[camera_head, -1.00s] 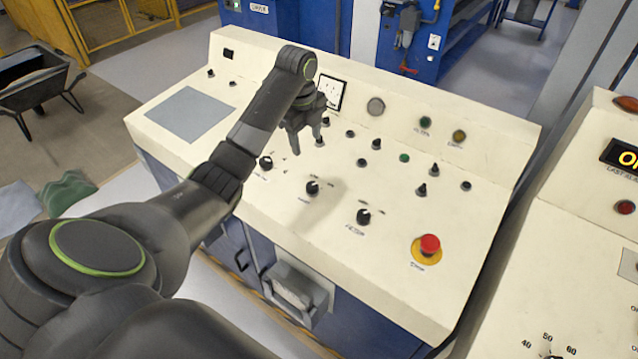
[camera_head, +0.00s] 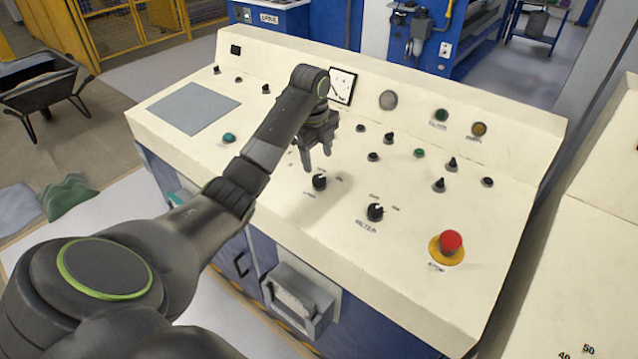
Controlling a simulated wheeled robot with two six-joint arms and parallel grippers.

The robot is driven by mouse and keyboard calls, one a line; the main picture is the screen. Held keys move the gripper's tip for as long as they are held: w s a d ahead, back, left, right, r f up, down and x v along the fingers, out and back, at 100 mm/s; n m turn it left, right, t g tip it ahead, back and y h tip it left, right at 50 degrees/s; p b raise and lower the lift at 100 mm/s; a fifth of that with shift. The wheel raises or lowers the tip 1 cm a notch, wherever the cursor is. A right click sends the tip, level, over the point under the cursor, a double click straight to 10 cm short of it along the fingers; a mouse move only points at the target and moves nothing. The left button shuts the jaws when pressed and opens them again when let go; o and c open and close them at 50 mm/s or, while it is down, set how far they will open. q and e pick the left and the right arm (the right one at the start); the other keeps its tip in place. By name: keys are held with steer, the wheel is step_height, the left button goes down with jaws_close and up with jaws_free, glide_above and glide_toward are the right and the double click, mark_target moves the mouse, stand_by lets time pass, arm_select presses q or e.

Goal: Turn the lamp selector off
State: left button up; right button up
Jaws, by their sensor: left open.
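A black selector knob (camera_head: 319,182) with a white pointer mark stands on the sloped cream panel (camera_head: 270,215); its small label seems to read LAMP, but is blurred. Small position marks sit behind and to the right of it. A similar knob (camera_head: 375,212), labelled FILTER, is to its right. My left gripper (camera_head: 317,160) is open and empty, fingers pointing down, just above and behind the lamp knob in the picture. It looks apart from the knob, though the exact gap is hard to judge. My right gripper is out of view.
A red mushroom button (camera_head: 451,242) on a yellow base is at the panel's right. Several small knobs and buttons stand behind the selectors. A teal button (camera_head: 228,138) is left of my arm. A gauge (camera_head: 341,86) is on the upright back. My left forearm hides part of the panel.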

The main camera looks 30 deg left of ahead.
mark_target(320, 177)
arm_select(q)
steer(key=f+b, duration=0.3)
steer(key=f, duration=0.1)
steer(key=shift+w+f+b, duration=0.15)
steer(key=shift+w+b, duration=0.05)
steer(key=shift+b, duration=0.15)
steer(key=shift+w+f, duration=0.15)
steer(key=shift+f, duration=1.1)
steer(key=c, duration=1)
steer(key=shift+o, duration=0.2)
steer(key=shift+r+p, duration=0.15)
steer(key=shift+p, duration=0.65)
steer(key=n+p, duration=0.8)
steer(key=p, duration=0.3)
steer(key=shift+r+p, duration=0.15)
steer(key=shift+p, duration=0.15)
steer(key=shift+w+f+n+p, duration=0.1)
steer(key=shift+f+n+p, duration=0.1)
steer(key=shift+n+p, duration=1.6)
steer(key=shift+n, duration=0.3)
